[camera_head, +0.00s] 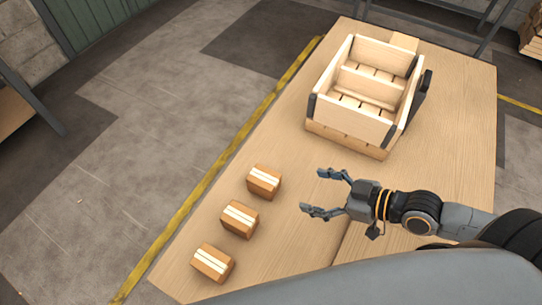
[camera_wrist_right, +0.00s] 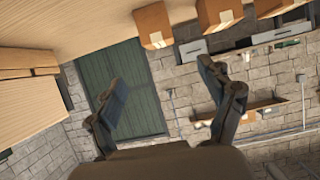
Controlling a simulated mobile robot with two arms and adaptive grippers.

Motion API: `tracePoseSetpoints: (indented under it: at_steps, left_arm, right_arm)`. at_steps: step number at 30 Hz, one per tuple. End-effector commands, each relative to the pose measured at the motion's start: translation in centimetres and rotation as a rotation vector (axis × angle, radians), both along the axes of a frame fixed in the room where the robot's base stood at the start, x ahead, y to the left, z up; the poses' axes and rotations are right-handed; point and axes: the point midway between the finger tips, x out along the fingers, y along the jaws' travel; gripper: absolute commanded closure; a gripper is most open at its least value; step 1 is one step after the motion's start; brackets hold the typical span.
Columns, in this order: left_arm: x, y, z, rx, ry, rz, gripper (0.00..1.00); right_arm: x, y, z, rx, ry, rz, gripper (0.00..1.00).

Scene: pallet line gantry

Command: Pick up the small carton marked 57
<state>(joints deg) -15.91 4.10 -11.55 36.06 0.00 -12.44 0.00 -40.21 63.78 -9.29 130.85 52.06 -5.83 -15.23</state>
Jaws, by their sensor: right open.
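Three small brown cartons with pale tape strips stand in a slanting row on the wooden table in the head view: a far one (camera_head: 264,181), a middle one (camera_head: 239,219) and a near one (camera_head: 212,262). I can read no number on any of them, so I cannot tell which is 57. My right gripper (camera_head: 312,190) is open and empty, to the right of the far carton and apart from it. In the right wrist view, its spread fingers (camera_wrist_right: 163,82) show below cartons at the top edge. My left gripper is not in view.
A wooden crate (camera_head: 352,118) with a divider and dark corner pieces stands at the table's far end. The wooden table (camera_head: 440,130) is bare between crate and cartons. A yellow floor line (camera_head: 205,190) runs along its left edge.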

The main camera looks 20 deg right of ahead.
Motion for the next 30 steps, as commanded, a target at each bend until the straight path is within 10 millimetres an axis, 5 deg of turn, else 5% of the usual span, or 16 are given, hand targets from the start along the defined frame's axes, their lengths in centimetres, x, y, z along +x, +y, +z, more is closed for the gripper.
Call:
tracePoseSetpoints:
  at_steps: [9, 30]
  left_arm:
    - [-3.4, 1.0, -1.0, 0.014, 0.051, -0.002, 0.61]
    - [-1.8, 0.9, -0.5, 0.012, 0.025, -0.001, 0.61]
  right_arm:
    - [1.9, 1.9, -1.1, 0.006, -0.005, -0.001, 0.19]
    - [7.4, 7.3, -4.4, 0.006, -0.001, -0.001, 0.19]
